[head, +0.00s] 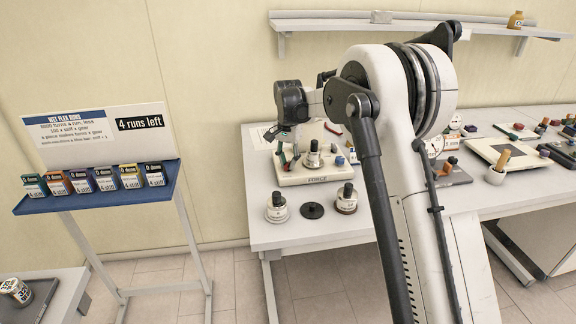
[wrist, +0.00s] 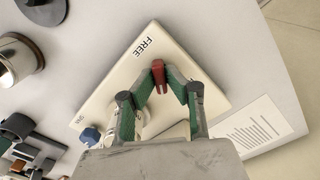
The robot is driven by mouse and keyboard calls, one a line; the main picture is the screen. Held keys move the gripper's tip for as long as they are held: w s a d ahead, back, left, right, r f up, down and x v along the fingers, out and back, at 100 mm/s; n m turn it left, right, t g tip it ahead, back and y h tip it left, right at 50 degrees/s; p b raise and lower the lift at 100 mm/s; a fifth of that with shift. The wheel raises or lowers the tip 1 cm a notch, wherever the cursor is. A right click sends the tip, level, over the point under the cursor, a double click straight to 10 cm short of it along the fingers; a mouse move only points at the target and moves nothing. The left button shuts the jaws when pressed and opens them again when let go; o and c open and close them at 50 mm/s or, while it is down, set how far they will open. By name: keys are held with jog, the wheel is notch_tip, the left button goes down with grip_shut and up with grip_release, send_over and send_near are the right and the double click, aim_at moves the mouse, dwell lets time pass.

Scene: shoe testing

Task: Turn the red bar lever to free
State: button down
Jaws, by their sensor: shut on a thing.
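The red bar lever (wrist: 158,75) shows in the wrist view on a cream base plate (wrist: 112,85), a little to the lower right of the printed word FREE. My gripper (wrist: 160,78) has its two green-padded fingers closed in on the lever from both sides. In the head view my gripper (head: 284,150) is over the left part of the cream base (head: 312,178), marked FORCE. The lever's pivot is hidden by my fingers and wrist. A second, smaller label at the plate's left corner is too small to read surely.
A blue knob (wrist: 91,135) stands close to my fingers. A metal pot (head: 277,207), a black disc (head: 312,210) and a dark-filled jar (head: 346,199) stand in front of the base. A paper sheet (wrist: 256,127) lies beside it. A wall shelf (head: 400,24) hangs behind.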

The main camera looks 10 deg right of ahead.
aim_at(288, 163)
jog(key=m+b, duration=0.1)
jog(key=m, duration=0.4)
jog(key=shift+m, duration=0.3)
jog(key=m+b, duration=0.1)
jog(key=m, duration=0.3)
jog(key=shift+m, duration=0.4)
jog(key=c, duration=1.8)
grip_release()
jog(key=shift+o, duration=0.2)
notch_tip(288, 163, up, 12)
